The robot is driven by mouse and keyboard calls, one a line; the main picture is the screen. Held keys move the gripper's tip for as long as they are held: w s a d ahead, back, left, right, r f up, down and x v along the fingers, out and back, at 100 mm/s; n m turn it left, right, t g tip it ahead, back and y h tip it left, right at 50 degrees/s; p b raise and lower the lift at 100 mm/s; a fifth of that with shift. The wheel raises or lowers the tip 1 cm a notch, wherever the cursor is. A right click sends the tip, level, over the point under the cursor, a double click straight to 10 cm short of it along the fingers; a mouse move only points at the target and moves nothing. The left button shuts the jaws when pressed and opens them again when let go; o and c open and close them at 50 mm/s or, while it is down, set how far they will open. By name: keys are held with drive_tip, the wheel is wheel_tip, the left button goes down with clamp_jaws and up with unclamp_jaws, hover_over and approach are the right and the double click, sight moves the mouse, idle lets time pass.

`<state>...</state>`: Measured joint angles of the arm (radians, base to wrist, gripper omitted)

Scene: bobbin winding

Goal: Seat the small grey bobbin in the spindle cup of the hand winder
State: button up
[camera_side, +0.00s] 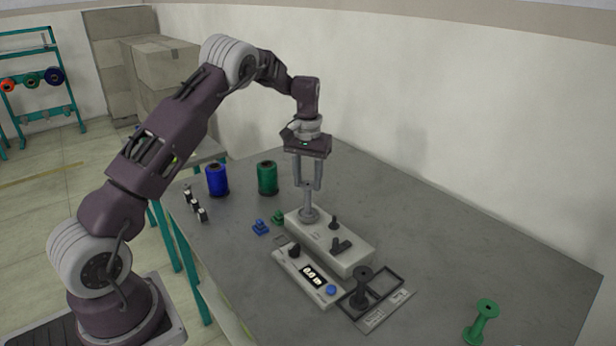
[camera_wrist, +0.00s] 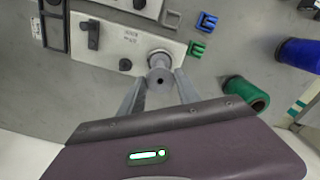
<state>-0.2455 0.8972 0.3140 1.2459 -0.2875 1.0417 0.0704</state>
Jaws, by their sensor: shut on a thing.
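The small grey bobbin (camera_side: 308,201) stands upright between the fingers of my gripper (camera_side: 307,184), which is shut on its upper part. Its lower flange is at the left end of the white hand winder (camera_side: 352,262), over the spindle cup spot. In the wrist view the bobbin's top (camera_wrist: 160,79) shows between the fingertips (camera_wrist: 160,85), with a round pale rim (camera_wrist: 160,57) just beyond it. I cannot tell whether that rim is the cup or the lower flange, or whether the bobbin sits fully down.
The winder's top carries a dark knob (camera_side: 334,223) and a dark lever (camera_side: 341,245). The table's right is mostly clear.

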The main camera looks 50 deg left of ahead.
drive_tip(key=o, duration=1.1)
drive_tip(key=shift+r, duration=3.45)
drive_tip(key=shift+r, duration=0.1)
